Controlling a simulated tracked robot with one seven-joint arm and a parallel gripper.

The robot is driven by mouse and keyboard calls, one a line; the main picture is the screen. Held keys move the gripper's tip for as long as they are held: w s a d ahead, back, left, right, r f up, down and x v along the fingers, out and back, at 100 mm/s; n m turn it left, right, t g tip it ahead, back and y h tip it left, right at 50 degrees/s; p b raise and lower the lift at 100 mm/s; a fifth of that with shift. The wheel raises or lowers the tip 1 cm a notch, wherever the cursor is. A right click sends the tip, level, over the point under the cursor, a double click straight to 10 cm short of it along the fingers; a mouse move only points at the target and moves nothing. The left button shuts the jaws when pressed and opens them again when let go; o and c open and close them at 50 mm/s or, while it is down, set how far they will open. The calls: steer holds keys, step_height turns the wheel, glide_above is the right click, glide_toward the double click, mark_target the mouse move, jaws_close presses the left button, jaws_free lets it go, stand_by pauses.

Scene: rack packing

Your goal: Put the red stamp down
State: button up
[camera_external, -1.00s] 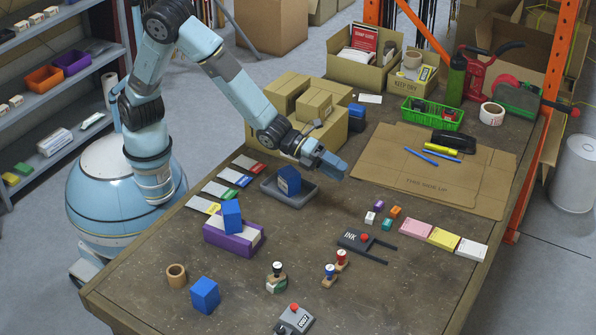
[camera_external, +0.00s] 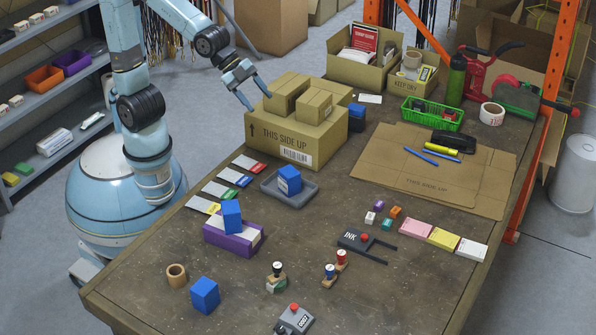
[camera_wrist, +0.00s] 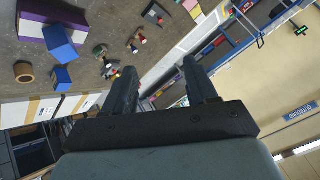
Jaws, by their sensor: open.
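The red stamp (camera_external: 341,259), with a red handle top and a wooden base, stands upright on the table near the front. A blue stamp (camera_external: 329,274) stands close beside it. My gripper (camera_external: 259,101) is open and empty in the air by the left side of the large cardboard box, far back from the red stamp. The wrist view shows its two dark fingers (camera_wrist: 160,85) spread apart with nothing between them. The stamps are small in that view.
A black stamp (camera_external: 277,270) stands left of the red one. The box (camera_external: 262,142) marked THIS SIDE UP carries smaller boxes. A grey tray (camera_external: 270,188) holds a blue block. The table's right front is clear.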

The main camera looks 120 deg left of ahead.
steer(key=s+d+r+n+g, duration=0.1)
steer(key=s+r+n, duration=0.1)
steer(key=s, duration=1)
steer(key=shift+s+d+n+g, duration=0.3)
steer(key=shift+n+g, duration=0.1)
steer(key=shift+n, duration=0.5)
steer(key=s+n, duration=0.1)
steer(key=s, duration=0.2)
steer(key=s+d+n+g, duration=0.1)
steer(key=s, duration=0.3)
steer(key=s+n, duration=0.1)
steer(key=s, duration=0.3)
steer(key=shift+s+d+f+g, duration=0.15)
steer(key=shift+d+f+g, duration=0.05)
steer(key=shift+f+g, duration=0.1)
